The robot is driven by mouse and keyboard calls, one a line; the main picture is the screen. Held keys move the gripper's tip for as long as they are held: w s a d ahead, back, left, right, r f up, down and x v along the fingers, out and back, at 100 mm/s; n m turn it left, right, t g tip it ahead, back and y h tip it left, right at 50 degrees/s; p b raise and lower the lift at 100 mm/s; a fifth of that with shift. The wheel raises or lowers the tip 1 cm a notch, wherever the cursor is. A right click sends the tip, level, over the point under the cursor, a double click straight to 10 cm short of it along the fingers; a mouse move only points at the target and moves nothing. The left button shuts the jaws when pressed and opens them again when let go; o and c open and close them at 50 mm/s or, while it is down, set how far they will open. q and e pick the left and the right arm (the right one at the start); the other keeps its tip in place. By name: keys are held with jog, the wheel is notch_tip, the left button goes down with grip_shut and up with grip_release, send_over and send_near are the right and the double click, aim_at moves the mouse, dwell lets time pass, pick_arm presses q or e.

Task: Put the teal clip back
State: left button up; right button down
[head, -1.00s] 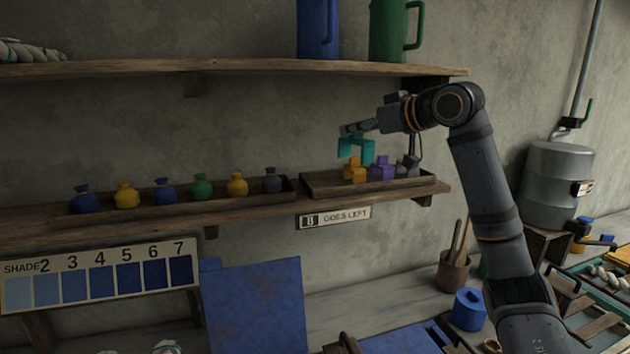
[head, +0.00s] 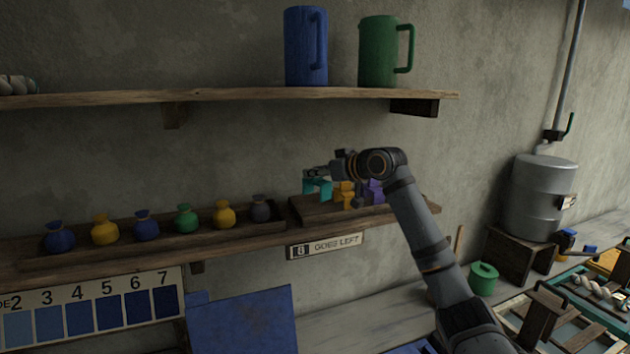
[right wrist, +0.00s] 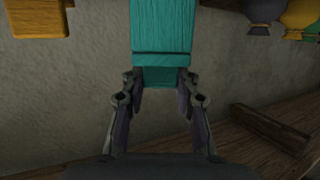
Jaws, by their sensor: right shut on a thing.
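The teal clip (head: 318,186) is in my right gripper (head: 317,173) at the left end of the clip tray (head: 308,212) on the lower shelf. In the right wrist view, the fingers (right wrist: 161,82) are shut on the teal clip (right wrist: 162,32). I cannot tell whether the clip touches the tray. The orange clip (head: 345,194) stands just right of it, and the purple clip (head: 376,191) farther right, partly behind my wrist. The orange clip also shows at upper left in the right wrist view (right wrist: 37,18). My left gripper is out of view.
A long tray (head: 150,246) with several small dye bags lies left of the clip tray. A "GOES LEFT" sign (head: 326,246) hangs below. The upper shelf (head: 230,95), with a blue jug (head: 306,46) and a green jug (head: 378,52), is above my wrist.

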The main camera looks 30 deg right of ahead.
aim_at(310, 187)
jog(key=shift+f, duration=0.1)
jog(key=shift+w+f+p, duration=0.3)
jog(key=shift+w+f, duration=0.25)
jog(key=shift+f, duration=0.1)
notch_tip(310, 187, down, 3)
jog(key=shift+r, duration=0.15)
jog(key=shift+s, duration=0.1)
jog(key=c, duration=1)
grip_release()
jog(key=shift+f, duration=0.25)
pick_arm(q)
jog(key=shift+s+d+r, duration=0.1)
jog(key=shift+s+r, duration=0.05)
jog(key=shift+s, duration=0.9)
